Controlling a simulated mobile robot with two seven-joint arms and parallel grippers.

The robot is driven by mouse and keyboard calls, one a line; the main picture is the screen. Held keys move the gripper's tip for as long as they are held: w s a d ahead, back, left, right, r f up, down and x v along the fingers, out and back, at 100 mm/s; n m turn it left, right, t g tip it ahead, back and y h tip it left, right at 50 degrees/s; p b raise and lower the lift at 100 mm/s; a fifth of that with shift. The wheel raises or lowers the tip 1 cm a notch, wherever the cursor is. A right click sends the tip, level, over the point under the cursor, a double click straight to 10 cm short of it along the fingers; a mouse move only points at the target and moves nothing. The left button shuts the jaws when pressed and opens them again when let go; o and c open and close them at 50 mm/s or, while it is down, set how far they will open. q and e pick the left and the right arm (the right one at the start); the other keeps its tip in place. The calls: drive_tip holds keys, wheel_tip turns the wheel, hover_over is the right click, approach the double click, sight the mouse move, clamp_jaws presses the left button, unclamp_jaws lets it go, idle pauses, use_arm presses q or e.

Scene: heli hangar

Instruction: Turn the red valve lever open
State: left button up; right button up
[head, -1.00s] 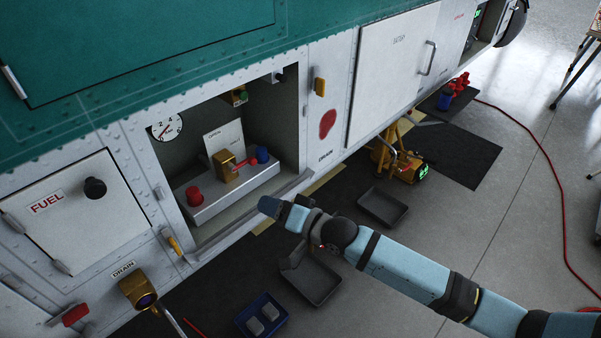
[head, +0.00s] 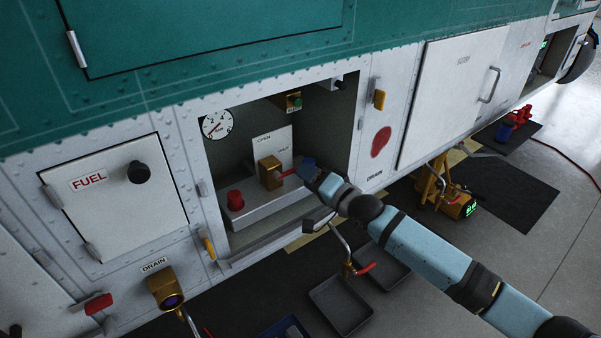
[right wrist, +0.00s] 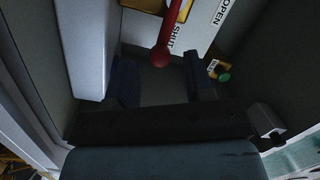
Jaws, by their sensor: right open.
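The red valve lever (head: 289,173) sits on a brass valve body (head: 270,173) in the open bay. It points right, towards the SHUT side of the white OPEN/SHUT plate (head: 264,144). My right gripper (head: 312,172) is inside the bay at the lever's right end and partly hides it. In the right wrist view, the lever's round red end (right wrist: 162,56) shows between the two open fingertips, with a gap on both sides. I cannot tell how deep it lies between them. My left gripper is not in view.
A red knob (head: 235,200) stands left of the valve on the grey ledge. A pressure gauge (head: 217,124) is on the bay's back wall. The bay's frame surrounds my gripper. Below my arm are a pipe with a red handle (head: 366,268) and a dark tray (head: 340,303).

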drive_tip(key=shift+x, duration=1.6)
drive_tip(key=c, duration=0.8)
